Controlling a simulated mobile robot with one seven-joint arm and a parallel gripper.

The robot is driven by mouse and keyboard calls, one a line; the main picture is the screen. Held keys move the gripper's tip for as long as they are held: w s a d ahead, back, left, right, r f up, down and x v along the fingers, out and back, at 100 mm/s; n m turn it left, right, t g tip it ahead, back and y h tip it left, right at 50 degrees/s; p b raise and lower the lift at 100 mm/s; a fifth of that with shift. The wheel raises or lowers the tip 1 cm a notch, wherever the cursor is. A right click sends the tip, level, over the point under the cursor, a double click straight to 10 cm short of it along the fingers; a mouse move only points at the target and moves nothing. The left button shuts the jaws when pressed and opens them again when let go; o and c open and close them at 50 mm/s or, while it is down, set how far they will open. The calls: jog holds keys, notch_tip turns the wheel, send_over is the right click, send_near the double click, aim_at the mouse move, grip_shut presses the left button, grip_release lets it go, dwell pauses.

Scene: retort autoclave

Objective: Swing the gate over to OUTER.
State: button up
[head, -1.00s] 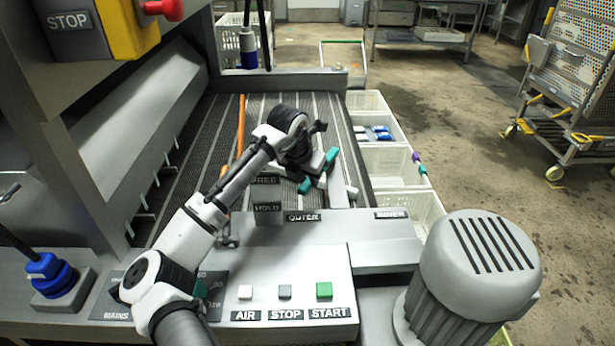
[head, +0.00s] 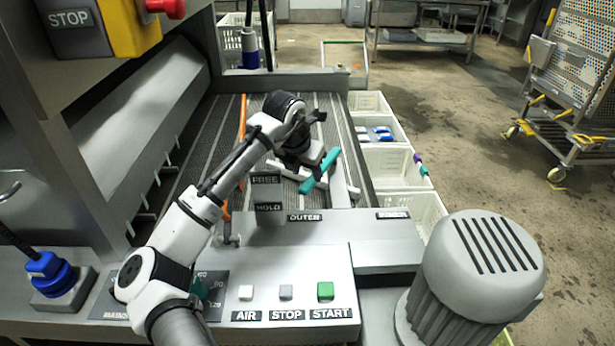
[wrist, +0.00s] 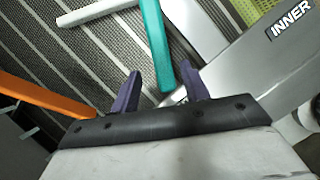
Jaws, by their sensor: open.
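A teal bar (head: 321,170) lies slanted over the slatted bed in the head view, crossing a white bar (head: 285,170). A grey bar (head: 341,186) rises beside them from the front plate, between the OUTER label (head: 304,217) and the INNER label (head: 392,215). These bars seem to belong to the gate; I cannot tell how they join. My gripper (head: 306,162) is above the teal bar, and its fingertips are hard to see there. In the wrist view my gripper (wrist: 161,70) is open, with the teal bar's near end (wrist: 160,55) showing between or beyond its fingers. Contact is unclear.
An orange bar (head: 241,140) runs along the bed's left. FREE (head: 265,179) and HOLD (head: 268,207) plates stand left of the bars. The panel has AIR, STOP and START buttons (head: 325,290). A grey motor (head: 480,260) stands front right; white crates (head: 395,165) line the right side.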

jog(key=b+v, duration=0.1)
jog(key=v, duration=0.9)
jog(key=shift+a+r, duration=0.15)
jog(key=shift+r, duration=0.15)
jog(key=shift+s, duration=0.15)
